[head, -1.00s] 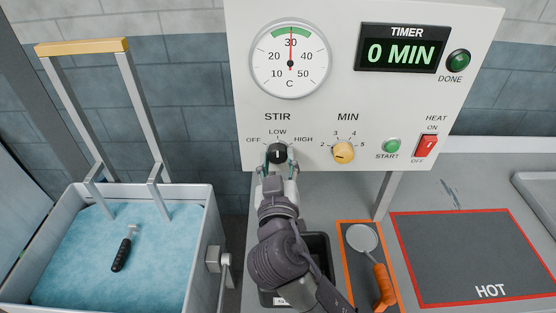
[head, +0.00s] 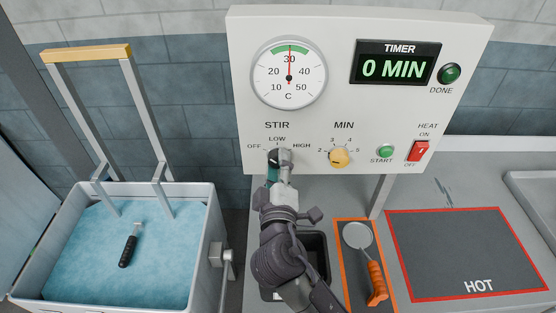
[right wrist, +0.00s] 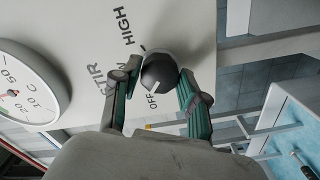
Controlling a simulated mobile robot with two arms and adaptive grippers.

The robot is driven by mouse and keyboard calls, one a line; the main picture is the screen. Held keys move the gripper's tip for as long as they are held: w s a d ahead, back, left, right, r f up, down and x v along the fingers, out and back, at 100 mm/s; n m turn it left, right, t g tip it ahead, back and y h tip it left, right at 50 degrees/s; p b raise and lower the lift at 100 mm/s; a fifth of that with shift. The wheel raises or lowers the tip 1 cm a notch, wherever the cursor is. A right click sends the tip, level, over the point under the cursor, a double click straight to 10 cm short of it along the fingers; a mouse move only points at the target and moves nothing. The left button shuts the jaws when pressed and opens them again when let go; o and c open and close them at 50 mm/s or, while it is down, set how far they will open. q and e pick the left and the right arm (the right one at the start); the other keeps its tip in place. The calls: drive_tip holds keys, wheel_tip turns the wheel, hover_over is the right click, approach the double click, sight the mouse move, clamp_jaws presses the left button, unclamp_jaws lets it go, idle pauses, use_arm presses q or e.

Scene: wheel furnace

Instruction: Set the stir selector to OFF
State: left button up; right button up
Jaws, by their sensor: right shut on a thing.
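The black stir selector knob (head: 279,153) sits on the white panel (head: 410,120) under the STIR label, with OFF at its left, LOW above and HIGH at its right. My right gripper (head: 278,162) is shut on the knob, one finger on each side, and hides part of it in the head view. In the right wrist view the knob (right wrist: 159,70) shows between the fingers of the gripper (right wrist: 158,85). Its white pointer line lies on the side facing the word OFF. My left gripper is not in view.
The yellow MIN knob (head: 340,157), green START button (head: 385,151) and red HEAT switch (head: 418,151) are to the right. A ladle (head: 375,280) lies on the counter beside the red-edged HOT plate (head: 460,250). A tub (head: 212,235) of blue water stands at left.

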drive_tip(key=shift+r+n+p, duration=0.1)
drive_tip(key=shift+n+p, duration=0.7)
drive_tip(key=shift+n, duration=0.8)
drive_tip(key=o, duration=1.1)
drive_tip(key=s, duration=1.2)
